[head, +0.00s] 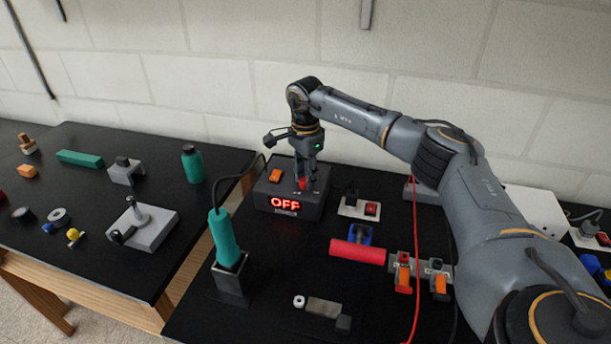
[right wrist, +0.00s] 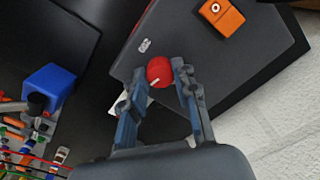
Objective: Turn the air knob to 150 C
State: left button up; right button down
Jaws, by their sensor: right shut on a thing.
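The control station (head: 312,207) is a dark box on the right-hand black bench. Its front display (head: 285,204) reads OFF in red. The red air knob (head: 303,184) sits on its top, below my right gripper (head: 306,170), which points down at it. In the right wrist view, the fingers of my right gripper (right wrist: 160,84) are shut on either side of the red knob (right wrist: 157,69). A short white mark shows on the knob. A small white number is printed on the box beside it, too small to read surely. My left gripper is not in view.
An orange rocker switch (head: 275,175) is on the box top, left of the knob. A teal-handled tool (head: 223,238) stands in a metal holder in front, its cable running back. A red cylinder (head: 357,252) and a red-buttoned switch plate (head: 353,208) lie to the right.

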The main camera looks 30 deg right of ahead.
aim_at(305, 179)
jog(key=c, duration=1)
grip_release()
notch_tip(305, 179, up, 12)
jog(key=shift+r, duration=0.1)
